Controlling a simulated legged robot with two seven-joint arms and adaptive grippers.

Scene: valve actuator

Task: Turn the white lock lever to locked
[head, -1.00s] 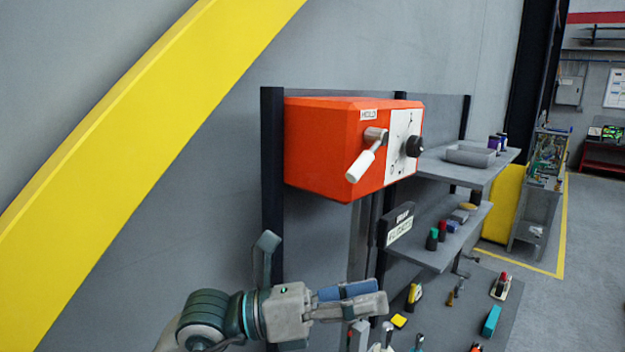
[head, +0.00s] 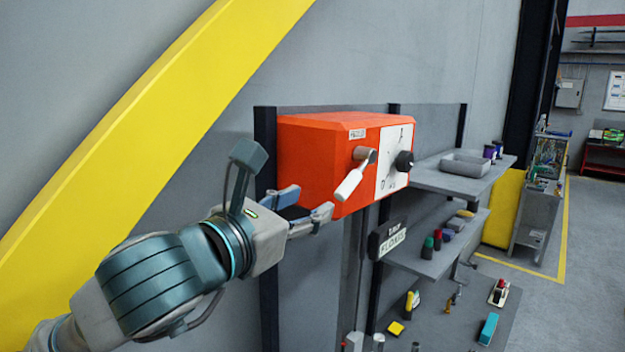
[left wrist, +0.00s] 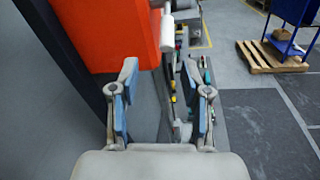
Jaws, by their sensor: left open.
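The white lock lever (head: 349,185) is on the front of the orange actuator box (head: 312,160), on a grey metal hub. It points down and to the left. In the left wrist view the lever (left wrist: 167,32) shows at the top, beside the orange box (left wrist: 110,30). My left gripper (head: 316,205) is open and empty, just left of and slightly below the lever's tip, near the box's lower edge. It does not appear to touch the lever. In the left wrist view its two fingers (left wrist: 160,98) stand apart with nothing between them. My right gripper is not seen.
A black knob (head: 404,161) sits on the white plate right of the lever. Shelves with a grey tray (head: 465,164) and small items stand to the right. A yellow beam (head: 150,140) crosses the left. A dark post (head: 267,220) stands behind my left gripper.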

